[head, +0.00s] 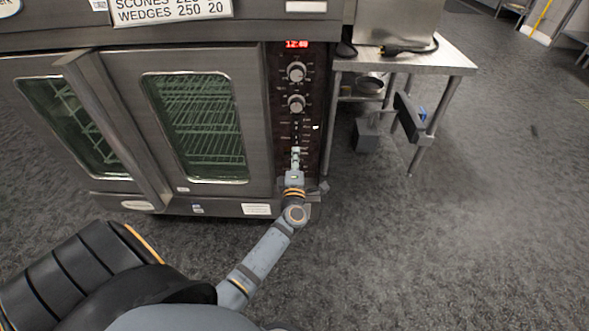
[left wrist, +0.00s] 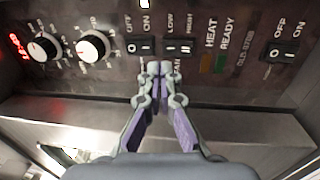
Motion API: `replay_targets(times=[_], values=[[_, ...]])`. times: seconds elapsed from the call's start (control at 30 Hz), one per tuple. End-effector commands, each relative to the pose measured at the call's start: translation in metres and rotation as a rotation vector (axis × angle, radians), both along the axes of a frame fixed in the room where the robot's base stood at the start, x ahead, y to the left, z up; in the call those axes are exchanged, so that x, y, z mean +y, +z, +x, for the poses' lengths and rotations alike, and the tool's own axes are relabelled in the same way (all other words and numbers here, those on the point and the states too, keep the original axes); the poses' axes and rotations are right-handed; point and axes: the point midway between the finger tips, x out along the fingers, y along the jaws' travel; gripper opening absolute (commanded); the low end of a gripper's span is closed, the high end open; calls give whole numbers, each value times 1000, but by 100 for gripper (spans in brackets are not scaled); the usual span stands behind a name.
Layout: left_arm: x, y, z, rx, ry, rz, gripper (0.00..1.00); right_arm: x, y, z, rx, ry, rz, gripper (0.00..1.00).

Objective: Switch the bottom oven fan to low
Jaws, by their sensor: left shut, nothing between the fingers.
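The bottom oven (head: 258,120) stands in front of me, with a dark control panel on its right side. In the left wrist view, the fan rocker switch (left wrist: 178,45), marked LOW and HIGH, sits in the panel. My left gripper (head: 295,152) is shut and empty in front of the panel's lower part. In the left wrist view, the fingertips (left wrist: 159,67) are just below the fan switch and slightly left of it, partly covering the FAN label. I cannot tell whether they touch the panel or which side of the switch is pressed. My right gripper is not in view.
An OFF/ON switch (left wrist: 143,46) is close left of the fan switch; another OFF/ON switch (left wrist: 281,53) is farther right. Two round knobs, one upper (head: 296,72) and one lower (head: 296,103), are above. A metal table (head: 450,62) stands right of the oven. Floor is clear at right.

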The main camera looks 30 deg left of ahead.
Motion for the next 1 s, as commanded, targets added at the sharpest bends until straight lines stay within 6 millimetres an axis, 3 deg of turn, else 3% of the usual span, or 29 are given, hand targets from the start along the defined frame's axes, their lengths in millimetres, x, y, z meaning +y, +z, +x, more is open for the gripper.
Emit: replay_targets(times=[0.1, 0.33, 1.0], values=[[-16, 5, -27, 4, 1, -4, 0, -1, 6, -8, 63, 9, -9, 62], [-34, 8, -55, 3, 0, -3, 0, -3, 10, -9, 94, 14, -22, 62], [-38, 9, -61, 3, -4, 2, 0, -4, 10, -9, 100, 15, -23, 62]])
